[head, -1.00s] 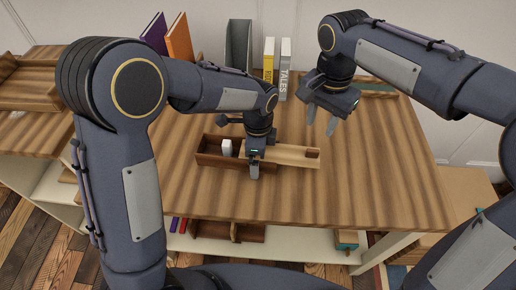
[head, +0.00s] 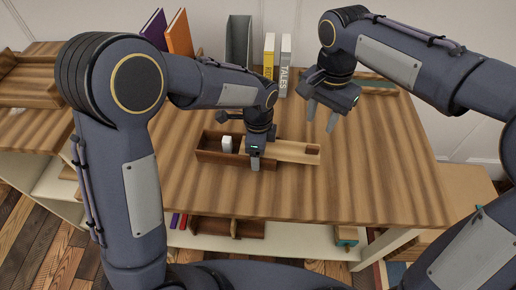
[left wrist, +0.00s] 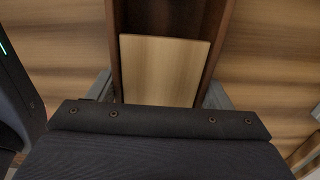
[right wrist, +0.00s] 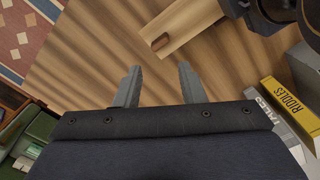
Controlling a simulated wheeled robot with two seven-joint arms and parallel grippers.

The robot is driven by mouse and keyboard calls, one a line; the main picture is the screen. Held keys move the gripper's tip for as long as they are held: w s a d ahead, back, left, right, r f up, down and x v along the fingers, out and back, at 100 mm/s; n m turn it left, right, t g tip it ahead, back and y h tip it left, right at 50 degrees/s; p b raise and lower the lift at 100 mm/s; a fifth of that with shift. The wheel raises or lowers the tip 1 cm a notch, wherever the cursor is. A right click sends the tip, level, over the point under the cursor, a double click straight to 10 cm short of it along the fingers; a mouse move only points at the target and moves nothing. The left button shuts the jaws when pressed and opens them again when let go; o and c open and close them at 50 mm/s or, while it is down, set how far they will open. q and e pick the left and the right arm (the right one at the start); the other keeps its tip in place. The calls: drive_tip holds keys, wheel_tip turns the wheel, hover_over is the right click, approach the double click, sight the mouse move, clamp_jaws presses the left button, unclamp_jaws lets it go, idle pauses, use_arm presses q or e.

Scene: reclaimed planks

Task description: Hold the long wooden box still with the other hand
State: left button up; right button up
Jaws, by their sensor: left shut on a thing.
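The long wooden box (head: 208,155) lies on the table, dark brown, with a pale sliding lid (head: 290,152) that sticks out to the right. A small white object (head: 227,145) shows in its open left part. My left gripper (head: 255,163) is shut across the box near its middle. In the left wrist view its fingers lie on both sides of the box, at the edge of the lid (left wrist: 165,70). My right gripper (head: 322,112) is open and empty, above the table behind the lid. The lid's notched end also shows in the right wrist view (right wrist: 185,28).
Two upright books, yellow (head: 268,58) and white (head: 285,68), a grey holder (head: 238,42) and orange (head: 179,38) and purple books stand at the back. A wooden tray (head: 30,95) is at the left. The table's front and right are clear.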

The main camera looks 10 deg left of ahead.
sight(319, 149)
drive_tip(key=shift+c, duration=0.5)
